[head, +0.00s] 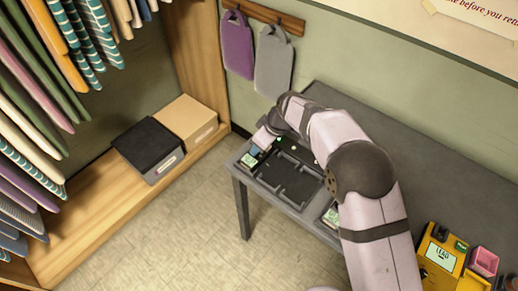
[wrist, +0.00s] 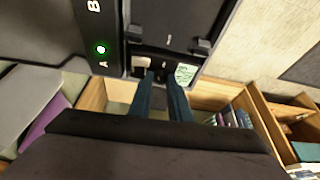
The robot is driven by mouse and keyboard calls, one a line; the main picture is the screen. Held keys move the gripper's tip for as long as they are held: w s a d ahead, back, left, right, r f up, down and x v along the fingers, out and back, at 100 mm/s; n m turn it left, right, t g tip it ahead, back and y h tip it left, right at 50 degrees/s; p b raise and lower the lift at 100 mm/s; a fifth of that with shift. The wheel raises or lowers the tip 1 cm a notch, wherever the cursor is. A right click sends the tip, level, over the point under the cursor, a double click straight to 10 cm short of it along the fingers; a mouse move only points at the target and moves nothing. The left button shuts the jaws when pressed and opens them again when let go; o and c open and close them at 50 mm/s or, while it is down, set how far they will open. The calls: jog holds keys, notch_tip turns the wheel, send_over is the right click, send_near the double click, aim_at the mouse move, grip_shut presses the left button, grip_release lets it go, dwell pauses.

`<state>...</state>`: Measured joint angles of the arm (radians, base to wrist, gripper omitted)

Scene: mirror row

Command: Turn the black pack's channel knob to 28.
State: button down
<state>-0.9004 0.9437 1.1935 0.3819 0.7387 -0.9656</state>
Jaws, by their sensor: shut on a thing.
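The black pack (wrist: 177,28) lies in the dark dock on the grey table, its small pale-green display (wrist: 185,73) just right of my fingertips in the wrist view. In the head view the display (head: 249,160) shows at the dock's left end; its digits are too small to read. My gripper (wrist: 160,76) reaches down to the end of the pack beside the display. Its two dark blue fingers are close together, shut on the channel knob, which they hide. In the head view my gripper (head: 256,149) is partly covered by my own arm.
The dock (head: 291,197) has empty-looking bays and a second display (head: 330,215) to the right. A green light glows by the letter A (wrist: 101,49). A yellow pack marked LEAD (head: 440,254) and a pink box (head: 484,261) stand at the right. Boxes sit on the wooden shelf.

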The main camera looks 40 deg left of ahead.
jog(key=shift+m, duration=0.5)
jog(key=c, duration=1.6)
grip_release()
jog(key=shift+r, duration=0.1)
jog(key=shift+b+v, duration=1.1)
jog(key=shift+v, duration=2.5)
jog(key=shift+s, duration=0.1)
jog(key=shift+c, duration=0.2)
